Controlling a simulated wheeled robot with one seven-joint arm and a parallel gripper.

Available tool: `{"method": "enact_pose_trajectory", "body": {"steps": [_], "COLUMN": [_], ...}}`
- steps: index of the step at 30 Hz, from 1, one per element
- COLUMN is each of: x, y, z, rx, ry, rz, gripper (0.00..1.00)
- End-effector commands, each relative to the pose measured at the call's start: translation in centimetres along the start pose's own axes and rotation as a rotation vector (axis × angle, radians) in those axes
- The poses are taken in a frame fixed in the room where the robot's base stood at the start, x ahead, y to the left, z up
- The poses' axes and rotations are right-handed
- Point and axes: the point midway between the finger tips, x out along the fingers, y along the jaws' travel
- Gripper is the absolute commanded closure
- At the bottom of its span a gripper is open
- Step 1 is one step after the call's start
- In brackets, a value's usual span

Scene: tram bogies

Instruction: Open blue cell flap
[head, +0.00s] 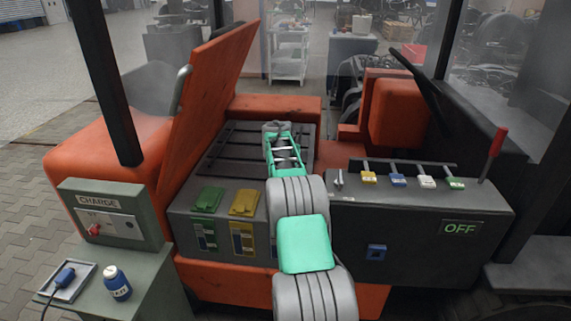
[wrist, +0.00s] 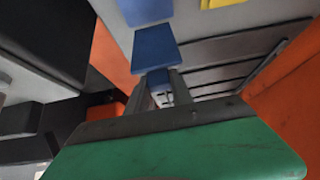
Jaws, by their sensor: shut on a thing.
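The blue cell flap (wrist: 155,48) shows in the wrist view, above a second blue panel (wrist: 146,11) on the grey front face. My gripper (wrist: 157,78) reaches to the near edge of the flap, and its fingers are shut on it. A little blue shows between the fingers. In the head view my arm lies across the grey battery box (head: 183,213) and hides the blue flap and my fingertips. The flap's exact tilt is hard to tell. The green flap (head: 208,199) and the yellow flap (head: 244,202) lie left of my arm.
A raised orange lid (head: 205,105) stands left of the box. On the right, a dark console (head: 420,235) reads OFF and carries coloured tabs and a red lever (head: 495,150). A CHARGE box (head: 112,212) and a blue-and-white bottle (head: 117,283) stand at left.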

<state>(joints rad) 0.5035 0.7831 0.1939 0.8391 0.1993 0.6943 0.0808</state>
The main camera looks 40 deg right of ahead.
Motion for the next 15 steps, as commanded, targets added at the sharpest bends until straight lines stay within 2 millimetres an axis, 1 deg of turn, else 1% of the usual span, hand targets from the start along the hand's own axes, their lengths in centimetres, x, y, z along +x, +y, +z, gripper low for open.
{"method": "enact_pose_trajectory", "body": {"steps": [1,9,15], "x": [0.01,0.0,0.01], "y": [0.11,-0.09,-0.02], "z": [-0.06,0.05,0.06], "rx": [0.003,0.0,0.0], "ry": [0.002,0.0,-0.001], "rz": [0.002,0.0,0.0], "gripper": [0.72,0.51,0.51]}}
